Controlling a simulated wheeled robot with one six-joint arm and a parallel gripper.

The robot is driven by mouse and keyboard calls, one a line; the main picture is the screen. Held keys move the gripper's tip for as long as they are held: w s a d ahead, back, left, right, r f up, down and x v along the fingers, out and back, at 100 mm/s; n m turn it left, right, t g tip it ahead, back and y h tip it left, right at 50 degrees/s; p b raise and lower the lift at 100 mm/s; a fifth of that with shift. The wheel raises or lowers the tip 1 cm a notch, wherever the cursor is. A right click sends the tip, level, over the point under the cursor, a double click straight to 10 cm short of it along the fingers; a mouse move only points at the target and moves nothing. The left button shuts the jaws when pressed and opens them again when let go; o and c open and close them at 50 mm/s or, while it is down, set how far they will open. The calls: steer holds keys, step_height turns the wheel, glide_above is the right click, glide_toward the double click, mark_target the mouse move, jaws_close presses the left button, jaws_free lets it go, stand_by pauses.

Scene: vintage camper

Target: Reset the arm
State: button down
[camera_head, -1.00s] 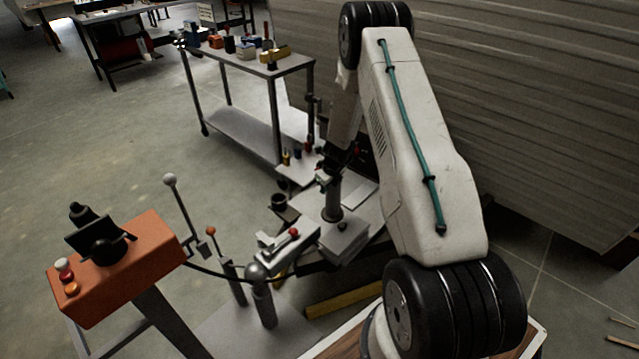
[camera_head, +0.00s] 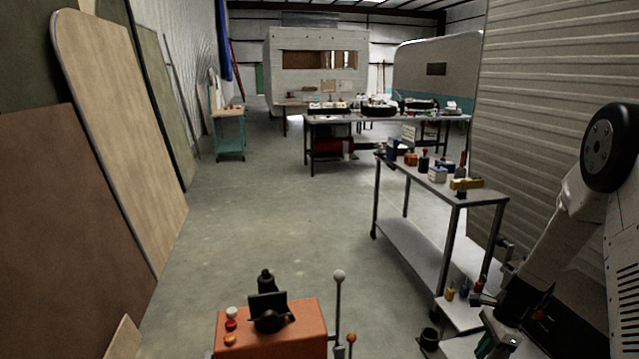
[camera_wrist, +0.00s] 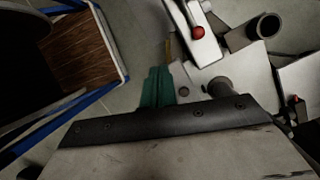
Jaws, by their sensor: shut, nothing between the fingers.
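My arm shows at the right edge of the head view, folded downward with its black joint and white links. My gripper (camera_head: 497,338) is low at the bottom right of that view, partly cut off by the frame's edge. In the wrist view the teal fingers of my gripper (camera_wrist: 157,85) are together and empty. They point toward a yellowish strip on the floor, above a grey metal surface (camera_wrist: 205,75) with a red-knobbed lever (camera_wrist: 198,32).
A metal cart (camera_head: 410,232) with tools and small boxes stands left of my arm. An orange control box (camera_head: 270,330) with levers is at the bottom. Wood panels (camera_head: 115,120) lean at the left. The concrete floor in the middle is clear, with workbenches and campers behind.

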steer(key=s+a+r+n+g, duration=0.1)
steer(key=s+a+r+n, duration=0.35)
steer(key=r, duration=0.45)
steer(key=s+a+r+n+g, duration=0.1)
steer(key=s+a+r+n, duration=0.2)
steer(key=s+r+n, duration=0.5)
steer(key=s+a+r+n+t+h, duration=0.2)
steer(key=s+a+r+n, duration=0.1)
steer(key=s+r, duration=0.5)
steer(key=s+a+r+n+t+h, duration=0.1)
steer(key=s+a+r+n, duration=0.3)
steer(key=s+r, duration=0.5)
steer(key=shift+s+r+t+h, duration=0.2)
steer(key=shift+s+t+h, duration=0.1)
steer(key=shift+t+h, duration=0.1)
